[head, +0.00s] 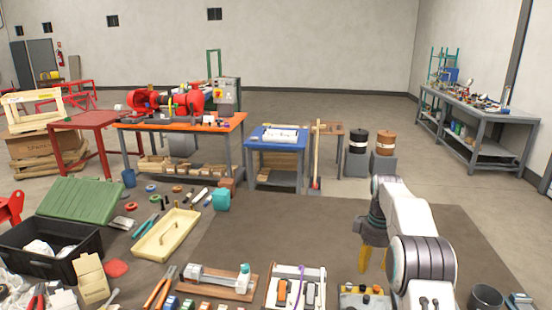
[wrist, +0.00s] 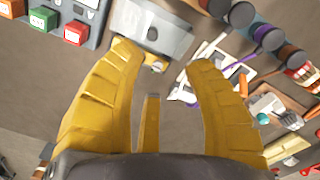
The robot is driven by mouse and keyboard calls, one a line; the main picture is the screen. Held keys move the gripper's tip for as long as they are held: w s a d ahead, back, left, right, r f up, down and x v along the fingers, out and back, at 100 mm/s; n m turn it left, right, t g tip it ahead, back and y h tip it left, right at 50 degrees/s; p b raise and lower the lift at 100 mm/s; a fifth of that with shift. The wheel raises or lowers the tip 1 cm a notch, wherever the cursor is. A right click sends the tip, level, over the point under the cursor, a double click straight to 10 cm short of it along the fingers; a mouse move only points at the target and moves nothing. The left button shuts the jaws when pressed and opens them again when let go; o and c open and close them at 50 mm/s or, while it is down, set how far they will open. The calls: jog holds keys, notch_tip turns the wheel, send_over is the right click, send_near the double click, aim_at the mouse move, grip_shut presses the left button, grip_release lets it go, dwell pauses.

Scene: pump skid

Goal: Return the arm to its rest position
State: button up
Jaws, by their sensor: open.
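My arm is white with dark joint bands and rises at the right of the head view, bent over the near dark work surface (head: 290,225). My gripper (head: 373,266) hangs from it with its yellow fingers pointing down. In the wrist view my gripper (wrist: 164,58) has its two ribbed yellow fingers spread apart, with nothing held between them. A narrow yellow piece shows between the finger bases; I cannot tell what it is. A grey metal plate (wrist: 152,30) lies beyond the fingertips, apparently below them.
A cream tray (head: 166,235) and black crate (head: 50,248) are further left. The surface's middle is clear.

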jog(key=s+a+r+m+t, duration=0.1)
jog(key=s+a+r+m, duration=0.1)
jog(key=s+a+r, duration=0.4)
jog(key=s+a+r+m+t, duration=0.1)
jog(key=s+r, duration=0.6)
jog(key=s, duration=0.3)
jog(key=s+a+f+m+t, duration=0.1)
jog(key=s+a+f, duration=0.1)
jog(key=s, duration=0.8)
jog(key=s+a+f+m, duration=0.2)
jog(key=s, duration=0.8)
jog(key=shift+s+f+t, duration=0.3)
jog(key=shift+s+t, duration=0.1)
